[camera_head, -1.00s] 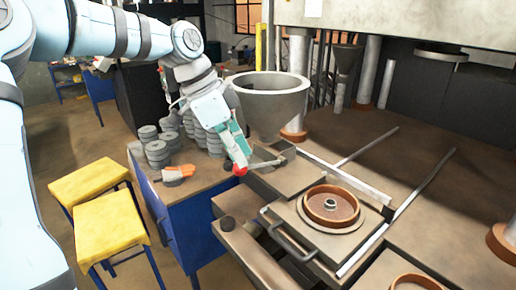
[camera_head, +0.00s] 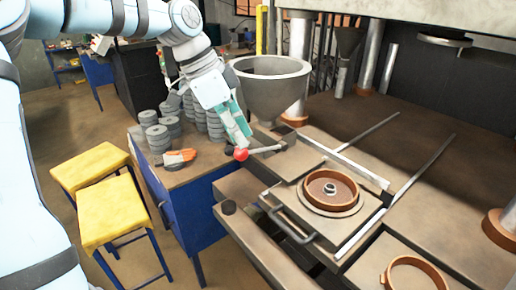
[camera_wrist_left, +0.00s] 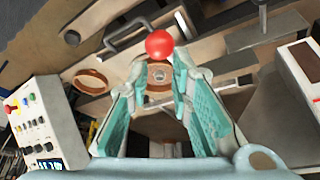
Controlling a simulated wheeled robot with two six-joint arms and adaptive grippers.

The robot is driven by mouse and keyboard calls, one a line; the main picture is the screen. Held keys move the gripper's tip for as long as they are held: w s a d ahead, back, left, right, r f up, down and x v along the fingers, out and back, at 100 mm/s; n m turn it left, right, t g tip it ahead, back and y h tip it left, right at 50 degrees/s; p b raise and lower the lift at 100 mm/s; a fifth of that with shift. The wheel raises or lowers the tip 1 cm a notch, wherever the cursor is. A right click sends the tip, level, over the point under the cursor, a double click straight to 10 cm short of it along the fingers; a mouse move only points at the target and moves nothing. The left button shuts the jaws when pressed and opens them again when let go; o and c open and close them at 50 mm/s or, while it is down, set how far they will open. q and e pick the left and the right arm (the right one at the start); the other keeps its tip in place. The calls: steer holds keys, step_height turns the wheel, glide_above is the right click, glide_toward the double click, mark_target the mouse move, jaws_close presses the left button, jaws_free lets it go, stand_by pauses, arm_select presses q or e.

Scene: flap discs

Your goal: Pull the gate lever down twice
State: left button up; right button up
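The gate lever (camera_head: 268,150) is a short dark bar below the grey hopper (camera_head: 268,92), with a red ball knob (camera_head: 241,155) at its free end. The bar lies close to level in the head view. My left gripper (camera_head: 238,142) points down at the knob, its teal fingertips right above or at it. In the left wrist view the gripper (camera_wrist_left: 161,64) has its fingers apart, and the red knob (camera_wrist_left: 159,43) shows at the gap between their tips. I cannot tell whether they touch it. My right gripper is in neither view.
The press table holds a copper-coloured ring mould (camera_head: 331,190) with a handle. Two yellow stools (camera_head: 112,208) stand at left.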

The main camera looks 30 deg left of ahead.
mark_target(240, 160)
arm_select(q)
steer(key=shift+d+f+b, duration=0.1)
steer(key=shift+f+b, duration=2.6)
steer(key=shift+f, duration=0.7)
step_height(240, 160, down, 3)
steer(key=shift+f+b, duration=0.15)
steer(key=shift+b, duration=1.1)
step_height(240, 160, up, 12)
steer(key=p, duration=0.9)
steer(key=shift+f+p, duration=0.25)
steer(key=shift+p, duration=0.15)
steer(key=shift+f, duration=0.1)
steer(key=shift+f, duration=0.1)
